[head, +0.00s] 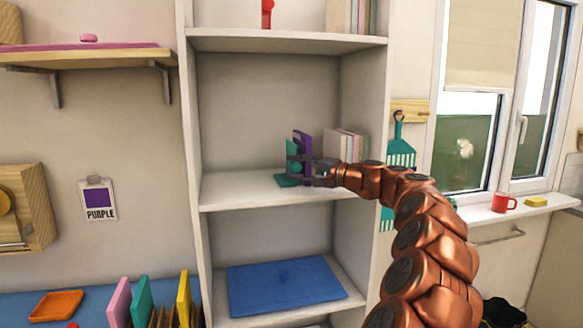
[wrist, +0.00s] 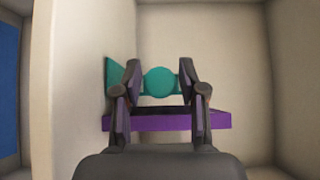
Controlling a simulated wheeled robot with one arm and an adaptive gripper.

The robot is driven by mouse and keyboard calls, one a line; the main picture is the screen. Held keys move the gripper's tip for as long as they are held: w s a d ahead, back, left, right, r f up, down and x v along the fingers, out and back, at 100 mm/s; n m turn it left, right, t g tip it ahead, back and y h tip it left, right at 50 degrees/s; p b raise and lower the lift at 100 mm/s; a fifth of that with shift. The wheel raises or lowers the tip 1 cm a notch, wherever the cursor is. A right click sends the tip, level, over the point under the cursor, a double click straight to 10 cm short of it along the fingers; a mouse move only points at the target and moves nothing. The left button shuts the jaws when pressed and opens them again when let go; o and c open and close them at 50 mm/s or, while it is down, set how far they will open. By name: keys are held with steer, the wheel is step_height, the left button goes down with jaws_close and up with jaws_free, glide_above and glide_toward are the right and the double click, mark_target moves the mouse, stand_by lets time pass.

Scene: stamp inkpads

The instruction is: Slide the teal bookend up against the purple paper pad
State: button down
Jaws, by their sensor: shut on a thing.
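The teal bookend (head: 291,158) stands upright on the middle shelf, its flat foot (head: 286,182) near the shelf's front. In the wrist view, its round teal knob (wrist: 160,82) sits between my two fingers. The purple paper pad (head: 303,144) stands upright just to the right of the bookend; it shows as a purple bar (wrist: 166,123) low in the wrist view. My gripper (head: 303,172) reaches in from the right and is shut on the bookend; it also shows in the wrist view (wrist: 159,88). My gripper partly hides both, so I cannot tell whether bookend and pad touch.
Several pale books (head: 346,146) stand right of the pad on the middle shelf (head: 235,188). The shelf's left part is free. A blue mat (head: 283,285) lies on the shelf below. A teal comb-shaped thing (head: 400,153) hangs right of the shelf unit.

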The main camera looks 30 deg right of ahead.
steer(key=shift+s+d, duration=0.2)
steer(key=shift+d, duration=0.3)
steer(key=shift+s+d, duration=0.15)
steer(key=shift+d, duration=0.3)
steer(key=c, duration=0.9)
jaws_free()
steer(key=shift+o, duration=0.2)
steer(key=v, duration=1.2)
